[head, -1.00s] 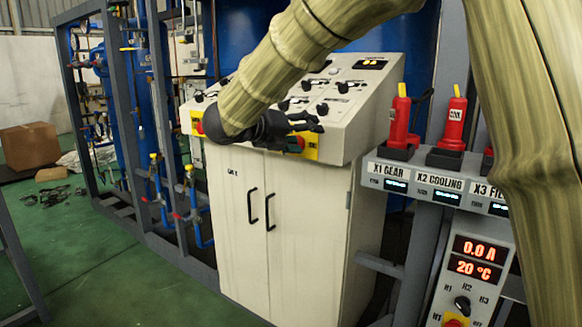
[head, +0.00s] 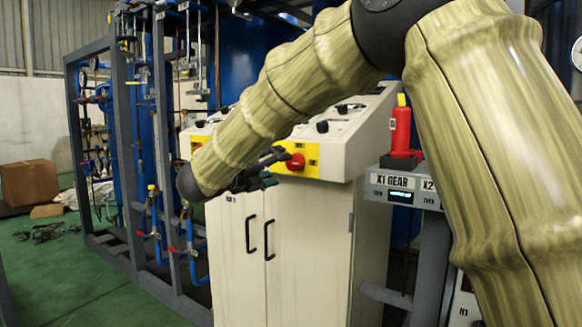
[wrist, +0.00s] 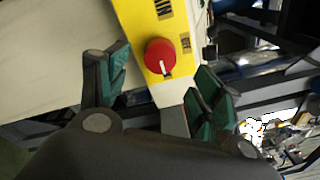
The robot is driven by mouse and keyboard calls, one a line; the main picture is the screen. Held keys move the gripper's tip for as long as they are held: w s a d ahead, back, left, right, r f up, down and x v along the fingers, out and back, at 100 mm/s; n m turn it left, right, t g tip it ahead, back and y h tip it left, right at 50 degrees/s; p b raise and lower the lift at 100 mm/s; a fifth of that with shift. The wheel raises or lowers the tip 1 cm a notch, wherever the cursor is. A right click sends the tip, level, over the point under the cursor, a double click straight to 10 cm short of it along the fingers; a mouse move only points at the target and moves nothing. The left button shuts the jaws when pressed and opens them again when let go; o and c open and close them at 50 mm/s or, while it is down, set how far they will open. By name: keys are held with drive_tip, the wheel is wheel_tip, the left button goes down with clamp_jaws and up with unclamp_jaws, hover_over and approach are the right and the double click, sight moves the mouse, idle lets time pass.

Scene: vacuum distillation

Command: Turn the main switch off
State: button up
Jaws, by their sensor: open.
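The main switch is a round red knob (head: 295,161) with a white mark, on a yellow plate (head: 312,154) at the low front right of the sloped control panel. In the wrist view the red knob (wrist: 160,56) lies ahead, between the lines of the fingers, its white mark pointing down in the picture. My gripper (head: 268,168) is open and empty, just left of the knob in the head view. In the wrist view the green-padded fingers of my gripper (wrist: 165,78) stand apart on both sides of the yellow plate. Contact with the knob cannot be seen.
A white cabinet (head: 310,235) with black handles stands under the panel. Other black knobs (head: 322,127) sit on the panel. A second yellow plate (head: 196,147) is partly hidden by my arm. A red plug (head: 401,130) stands on a rack at right. Pipework frames fill the left.

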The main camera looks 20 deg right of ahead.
sight(291, 163)
drive_tip(key=shift+b+x, duration=0.3)
drive_tip(key=shift+x, duration=3.2)
drive_tip(key=c, duration=1)
